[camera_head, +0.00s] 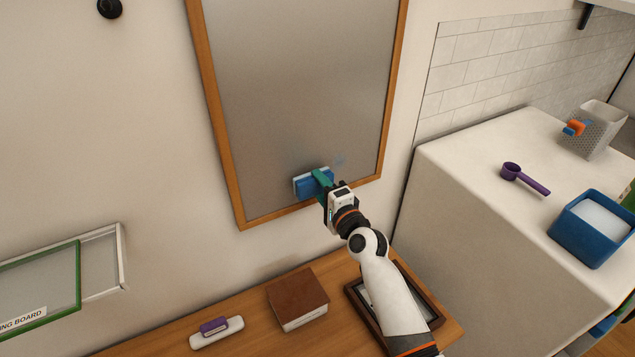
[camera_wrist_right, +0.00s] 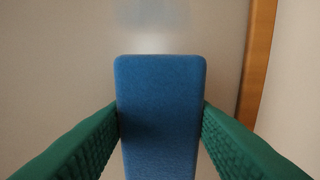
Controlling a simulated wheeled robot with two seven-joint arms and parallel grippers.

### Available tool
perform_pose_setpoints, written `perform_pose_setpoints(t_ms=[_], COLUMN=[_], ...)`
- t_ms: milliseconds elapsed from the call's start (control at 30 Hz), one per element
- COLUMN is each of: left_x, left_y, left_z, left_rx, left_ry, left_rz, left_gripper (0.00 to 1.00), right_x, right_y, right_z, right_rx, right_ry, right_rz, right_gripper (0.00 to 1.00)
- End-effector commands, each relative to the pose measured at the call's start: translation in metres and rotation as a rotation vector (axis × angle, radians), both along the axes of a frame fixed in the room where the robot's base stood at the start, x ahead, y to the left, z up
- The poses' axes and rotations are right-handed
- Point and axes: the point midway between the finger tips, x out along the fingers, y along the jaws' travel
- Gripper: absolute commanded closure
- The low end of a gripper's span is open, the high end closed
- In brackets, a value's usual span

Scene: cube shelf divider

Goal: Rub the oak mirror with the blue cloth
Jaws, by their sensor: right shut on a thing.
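The oak mirror (camera_head: 297,75), a tall grey glass in an oak frame, hangs on the wall; its frame also shows at the right of the right wrist view (camera_wrist_right: 256,70). My right gripper (camera_head: 322,178) is shut on the blue cloth (camera_head: 309,189), a blue block-like pad, at the mirror's lower part. In the right wrist view, the green fingers press both sides of the cloth (camera_wrist_right: 160,110). The cloth appears against or very close to the glass; I cannot tell if it touches. A faint bluish patch shows on the glass just right of it. My left gripper is out of view.
Below, a wooden surface (camera_head: 255,337) holds a brown-topped box (camera_head: 298,295), a white-and-purple eraser (camera_head: 216,330) and a dark-framed tray (camera_head: 412,300). A white counter (camera_head: 470,150) at right bears a purple scoop (camera_head: 525,178), a blue bin (camera_head: 575,240) and a perforated basket (camera_head: 597,135).

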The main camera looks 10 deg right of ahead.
Motion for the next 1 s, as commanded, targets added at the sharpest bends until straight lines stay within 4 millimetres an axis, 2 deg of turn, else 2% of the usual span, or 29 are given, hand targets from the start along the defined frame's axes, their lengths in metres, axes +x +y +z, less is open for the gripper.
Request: perform_pose_setpoints(t_ms=[100,600,1000], left_x=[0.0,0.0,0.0], left_y=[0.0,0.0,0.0], left_z=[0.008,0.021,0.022], left_rx=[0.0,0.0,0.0], left_ry=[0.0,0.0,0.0], left_rz=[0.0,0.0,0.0], left_gripper=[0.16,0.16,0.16], right_x=[-0.013,-0.058,-0.063], right_y=[-0.004,-0.02,-0.022], right_z=[0.002,0.001,0.001], right_rx=[0.0,-0.001,-0.001], right_ry=[0.001,0.0,0.0], right_rz=[0.0,0.001,0.001], right_gripper=[0.88,0.88,0.88])
